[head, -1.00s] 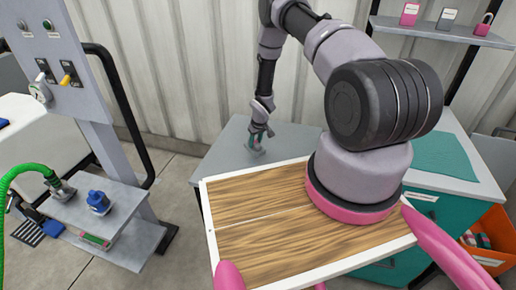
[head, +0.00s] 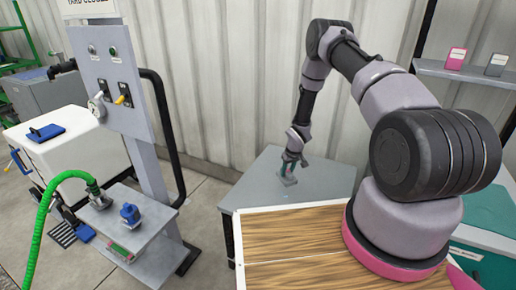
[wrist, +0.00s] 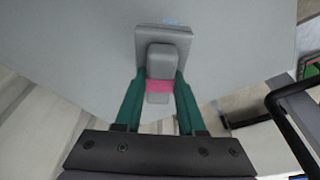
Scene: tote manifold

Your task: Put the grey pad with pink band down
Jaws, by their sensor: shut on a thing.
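My gripper (head: 290,166) is at the end of my arm, low over the grey table (head: 325,178) by the wall. In the wrist view, its two green fingers (wrist: 160,84) are shut on the grey pad with pink band (wrist: 162,35). They grip its raised grey block at the pink band, one finger on each side. The pad's wide flat plate is beyond the fingertips. In the head view the pad (head: 288,181) is small, at or just above the tabletop; I cannot tell whether it touches.
Bare grey tabletop surrounds the pad. A stand with a panel (head: 103,68), a green hose (head: 48,205) and a blue fitting (head: 130,213) is on the left. A white cabinet (head: 80,150) carries a blue item (head: 46,132).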

